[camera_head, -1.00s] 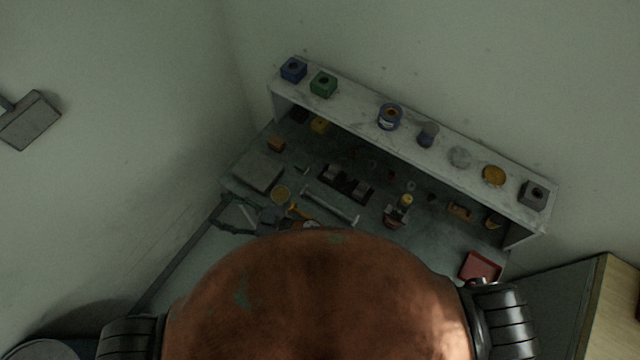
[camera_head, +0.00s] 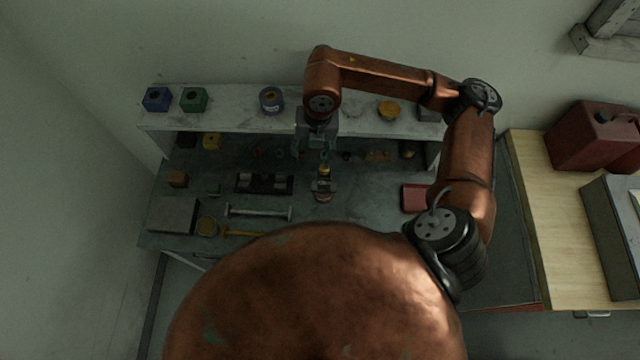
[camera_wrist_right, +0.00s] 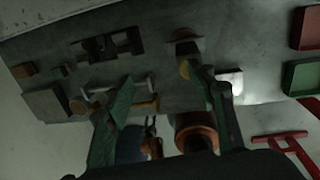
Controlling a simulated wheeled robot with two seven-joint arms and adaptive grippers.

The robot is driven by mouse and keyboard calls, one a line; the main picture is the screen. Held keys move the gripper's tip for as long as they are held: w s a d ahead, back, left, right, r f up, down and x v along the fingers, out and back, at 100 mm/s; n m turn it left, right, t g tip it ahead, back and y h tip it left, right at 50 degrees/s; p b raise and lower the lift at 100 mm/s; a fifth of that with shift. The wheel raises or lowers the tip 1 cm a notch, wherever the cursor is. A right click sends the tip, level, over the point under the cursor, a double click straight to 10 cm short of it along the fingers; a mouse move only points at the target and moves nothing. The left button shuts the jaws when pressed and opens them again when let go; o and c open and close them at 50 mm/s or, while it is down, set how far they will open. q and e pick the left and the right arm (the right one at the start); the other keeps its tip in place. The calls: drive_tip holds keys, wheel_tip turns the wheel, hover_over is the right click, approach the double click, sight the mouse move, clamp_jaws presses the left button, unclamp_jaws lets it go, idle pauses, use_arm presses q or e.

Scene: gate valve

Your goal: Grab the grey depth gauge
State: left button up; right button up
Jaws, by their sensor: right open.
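I cannot tell for sure which thing is the grey depth gauge. A light grey bar with wider ends (camera_head: 258,211) lies on the bench and could be it; in the wrist view a green finger partly covers it, and its end (camera_wrist_right: 149,82) shows. My right gripper (camera_head: 313,150) hangs over the back of the bench, in front of the shelf, to the right of and behind the bar. In the wrist view its two fingers (camera_wrist_right: 165,90) are spread, and nothing is clearly held. My left gripper is not in view.
A raised shelf (camera_head: 225,115) along the wall holds blue and green blocks and several round parts. A black stand (camera_head: 264,183), a small valve-like part (camera_head: 323,186), a grey plate (camera_head: 173,214) and a red tray (camera_head: 414,198) are on the bench. My body hides the front.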

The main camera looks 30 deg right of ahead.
sight(323, 168)
drive_tip(key=shift+m+g+h, duration=0.3)
drive_tip(key=shift+m+h, duration=0.1)
drive_tip(key=shift+h, duration=0.1)
drive_tip(key=s+f, duration=0.1)
drive_tip(key=d+f, duration=0.1)
drive_tip(key=f, duration=0.1)
drive_tip(key=s+d+f, duration=0.1)
drive_tip(key=shift+s+f, duration=0.3)
drive_tip(key=shift+f, duration=0.05)
drive_tip(key=f, duration=0.1)
drive_tip(key=f+p, duration=0.1)
drive_tip(key=f, duration=0.1)
drive_tip(key=f+p, duration=0.1)
drive_tip(key=f, duration=0.1)
drive_tip(key=shift+d, duration=0.35)
drive_tip(key=shift+f, duration=0.35)
drive_tip(key=shift+c, duration=0.2)
clamp_jaws()
drive_tip(key=shift+r, duration=0.1)
